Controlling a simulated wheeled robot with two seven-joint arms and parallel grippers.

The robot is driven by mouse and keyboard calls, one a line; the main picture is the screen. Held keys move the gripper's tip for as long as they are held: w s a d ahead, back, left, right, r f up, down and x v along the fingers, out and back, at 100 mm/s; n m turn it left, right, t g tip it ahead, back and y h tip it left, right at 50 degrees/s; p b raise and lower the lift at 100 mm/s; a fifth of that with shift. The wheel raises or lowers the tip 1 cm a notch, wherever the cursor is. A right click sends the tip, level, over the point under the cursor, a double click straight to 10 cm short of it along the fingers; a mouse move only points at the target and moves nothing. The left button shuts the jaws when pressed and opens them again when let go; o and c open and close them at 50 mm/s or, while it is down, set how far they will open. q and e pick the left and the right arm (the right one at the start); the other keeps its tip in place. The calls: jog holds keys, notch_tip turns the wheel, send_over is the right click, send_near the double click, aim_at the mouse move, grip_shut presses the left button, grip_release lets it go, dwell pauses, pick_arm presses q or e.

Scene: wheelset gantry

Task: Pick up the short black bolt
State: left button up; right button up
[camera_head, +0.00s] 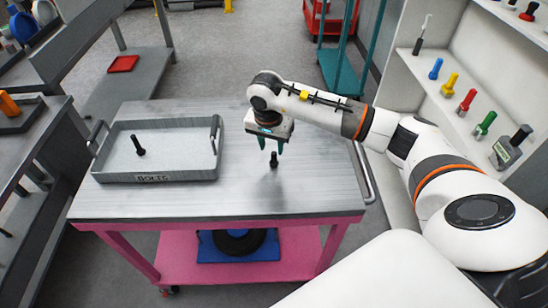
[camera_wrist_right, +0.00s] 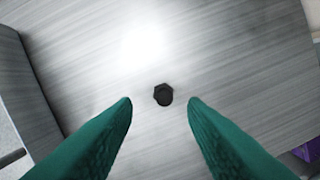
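A short black bolt (camera_head: 274,160) stands upright on the grey metal top of the pink cart. In the right wrist view its dark head (camera_wrist_right: 163,95) shows from above, between the fingertips. My right gripper (camera_head: 270,147) is open and empty, with its green fingers pointing down just above the bolt. The fingers (camera_wrist_right: 160,104) stand apart on either side of the bolt in the wrist view, and I see no contact. My left gripper is in neither view.
A grey tray (camera_head: 160,177) labelled BOLTS sits left on the cart top (camera_head: 240,203), holding another black bolt (camera_head: 138,145). The cart top around the standing bolt is clear. A white shelf (camera_head: 455,100) with coloured items stands at the right.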

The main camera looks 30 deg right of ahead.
aim_at(274, 154)
jog(key=f+p, duration=0.1)
jog(key=f, duration=0.1)
jog(key=d+f, duration=0.1)
jog(key=f, duration=0.1)
jog(key=shift+f+p, duration=0.2)
jog(key=shift+p, duration=0.2)
jog(key=shift+w+f, duration=0.15)
jog(key=shift+f, duration=0.15)
jog(key=shift+c, duration=0.6)
grip_shut()
